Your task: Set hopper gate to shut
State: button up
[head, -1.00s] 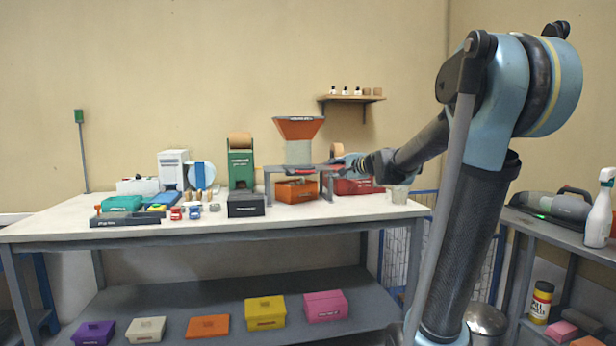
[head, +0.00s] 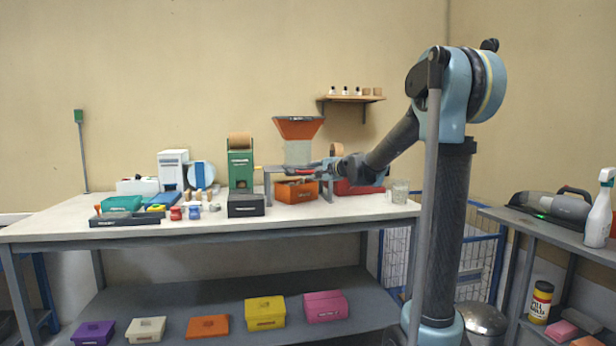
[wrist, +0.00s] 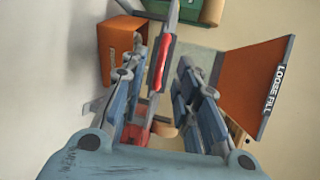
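The hopper has an orange funnel (head: 298,127) over a clear neck (head: 298,152) on a grey stand (head: 268,185). In the wrist view its orange wall (wrist: 262,80) reads LOOSE FILL. The gate's red handle (head: 300,171) shows at the stand's top, partly hidden by my gripper. In the wrist view the red handle (wrist: 158,65) lies between my two fingers, nearer the left one. My gripper (wrist: 164,85) is open around it, with a gap on the right side. Contact with the left finger is unclear. My gripper (head: 328,168) reaches in from the right. The gate's exact position is unclear.
An orange box (head: 297,191) sits under the hopper, with a red box (head: 358,188) to its right. A clear beaker (head: 400,190) stands near the table's right end. A black box (head: 246,205) and a green dispenser (head: 241,168) stand left of the stand.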

aim_at(303, 170)
jog(key=shift+x, duration=2.25)
